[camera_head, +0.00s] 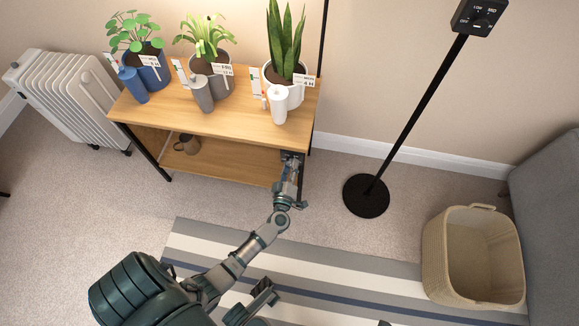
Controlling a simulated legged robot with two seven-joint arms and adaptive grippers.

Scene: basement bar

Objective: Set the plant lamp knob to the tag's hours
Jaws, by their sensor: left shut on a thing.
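My left gripper (291,158) is at the front right corner of the shelf unit, just under its top. It is shut on a small dark part there, mostly hidden by the gripper. A dark control box (478,18) on a black stand at the upper right has a knob (478,20) and marks reading OFF, LOW and MID; my gripper is far from it. White tags stand at the plants: left tag (150,60), middle tag (222,70), right tag (304,79). Their print is too small to read surely. A dark jointed part of mine (262,298), perhaps the right gripper, shows at the bottom.
Three potted plants and several small bottles stand on the wooden shelf top (185,118). A mug (187,144) is on the lower shelf. A radiator (70,100) is at left; the stand's round base (366,196), a basket (430,250) and a sofa (550,190) are at right.

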